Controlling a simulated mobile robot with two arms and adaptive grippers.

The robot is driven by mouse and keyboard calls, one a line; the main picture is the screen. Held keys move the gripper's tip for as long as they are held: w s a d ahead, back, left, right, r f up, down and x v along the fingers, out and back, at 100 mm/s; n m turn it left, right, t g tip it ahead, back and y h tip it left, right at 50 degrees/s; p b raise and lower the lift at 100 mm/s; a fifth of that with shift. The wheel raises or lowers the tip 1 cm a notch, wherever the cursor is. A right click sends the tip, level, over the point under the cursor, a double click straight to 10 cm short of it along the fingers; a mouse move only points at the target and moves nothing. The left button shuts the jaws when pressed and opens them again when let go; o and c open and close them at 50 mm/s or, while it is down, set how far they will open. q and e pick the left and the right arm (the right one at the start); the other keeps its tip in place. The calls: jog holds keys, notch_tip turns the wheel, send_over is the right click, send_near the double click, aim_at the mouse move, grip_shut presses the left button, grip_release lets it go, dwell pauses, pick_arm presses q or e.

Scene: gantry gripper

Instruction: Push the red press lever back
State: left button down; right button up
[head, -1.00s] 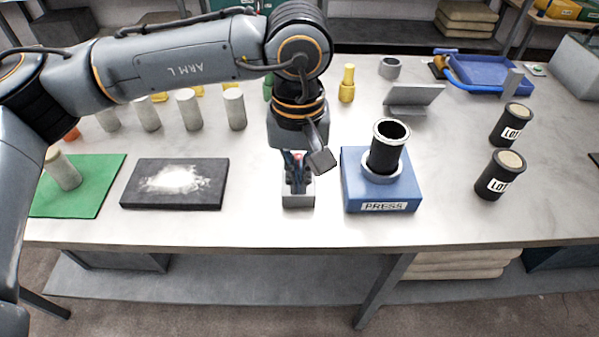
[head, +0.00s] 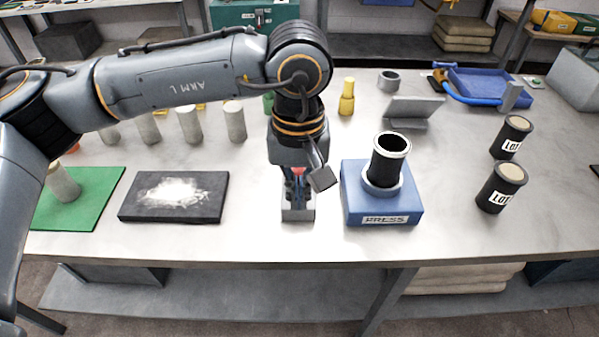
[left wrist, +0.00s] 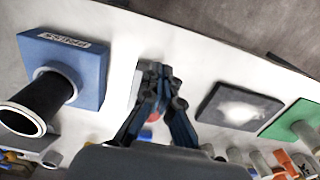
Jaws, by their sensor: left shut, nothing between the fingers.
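The press lever shows only as a small red part (head: 298,171) at my left gripper, mostly hidden by the fingers. In the left wrist view a red rounded knob (left wrist: 154,116) shows between the finger linkages. A grey block (head: 299,213) stands on the bench directly below. My left gripper (head: 297,196) points down just over this block, fingers shut and empty; its fingers also show in the left wrist view (left wrist: 160,72). I cannot tell whether they touch the lever. The blue press (head: 350,205) with its black cylinder (head: 388,165) stands just right. My right gripper is out of view.
A dark slab with white powder (head: 130,207) and a green mat (head: 105,190) lie to the left. Several pale cylinders (head: 235,122) stand behind. Two black LOT canisters (head: 490,198) stand at right. The bench front strip (head: 200,245) is clear.

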pick_arm(q)
jog(key=shift+w, duration=0.15)
dwell(0.3)
jog(key=shift+w, duration=1.25)
jog(key=shift+w+f, duration=0.1)
jog(key=shift+w, duration=3.25)
jog(key=shift+s+r+p, duration=0.3)
jog(key=shift+s+r, duration=0.05)
jog(key=shift+r, duration=0.25)
jog(key=shift+s+r+p, duration=0.25)
jog(key=shift+s+r, duration=0.1)
jog(key=shift+r, duration=0.25)
notch_tip(320, 180, up, 7)
jog(key=p, duration=0.4)
jog(key=shift+f, duration=0.15)
jog(key=shift+w, duration=0.1)
